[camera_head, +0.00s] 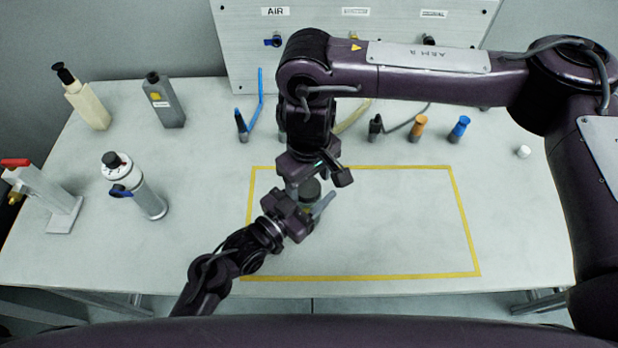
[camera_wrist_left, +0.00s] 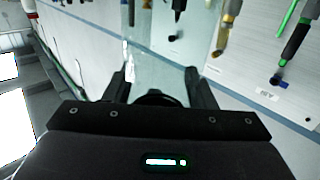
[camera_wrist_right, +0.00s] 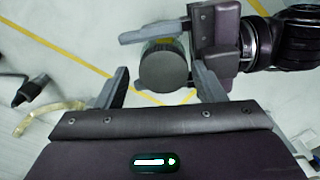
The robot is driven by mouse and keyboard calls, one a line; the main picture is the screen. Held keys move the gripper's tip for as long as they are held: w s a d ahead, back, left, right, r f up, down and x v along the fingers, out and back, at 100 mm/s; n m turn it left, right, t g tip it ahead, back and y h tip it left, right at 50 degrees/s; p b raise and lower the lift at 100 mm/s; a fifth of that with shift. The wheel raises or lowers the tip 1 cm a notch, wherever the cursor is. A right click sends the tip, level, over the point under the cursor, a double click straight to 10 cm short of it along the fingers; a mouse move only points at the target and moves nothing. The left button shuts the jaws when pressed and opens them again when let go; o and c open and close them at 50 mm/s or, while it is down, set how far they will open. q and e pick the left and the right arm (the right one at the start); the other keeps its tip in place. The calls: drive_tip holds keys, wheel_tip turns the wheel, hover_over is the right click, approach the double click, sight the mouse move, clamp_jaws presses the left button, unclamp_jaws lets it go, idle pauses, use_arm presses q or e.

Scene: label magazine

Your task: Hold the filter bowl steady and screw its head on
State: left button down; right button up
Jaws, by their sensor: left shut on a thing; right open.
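The filter (camera_head: 311,188) shows as a dark, round-topped cylinder inside the yellow outline. In the right wrist view its flat dark top (camera_wrist_right: 164,66) faces the camera; I cannot tell bowl from head there. My left gripper (camera_head: 308,206) is shut on the filter from its near side, low at the table, with a grey finger along its side.
Behind the work area stand several coloured fittings, including an orange one (camera_head: 418,127) and a blue one (camera_head: 460,128), below a labelled panel (camera_head: 240,55). Bottles (camera_head: 166,101) and a white canister (camera_head: 139,187) stand left. The right part of the yellow outline (camera_head: 463,220) is clear.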

drive_tip(key=shift+s+a, duration=0.3)
drive_tip(key=shift+r, duration=0.1)
use_arm(q)
drive_tip(key=shift+f, duration=0.1)
use_arm(e)
wheel_tip(320, 180, up, 12)
drive_tip(key=shift+w+d, duration=0.2)
use_arm(q)
drive_tip(key=c, duration=0.5)
unclamp_jaws()
use_arm(e)
drive_tip(key=shift+w, duration=0.1)
use_arm(q)
drive_tip(key=shift+b+v, duration=0.75)
drive_tip(key=shift+v, duration=3.1)
use_arm(e)
drive_tip(key=shift+f, duration=0.95)
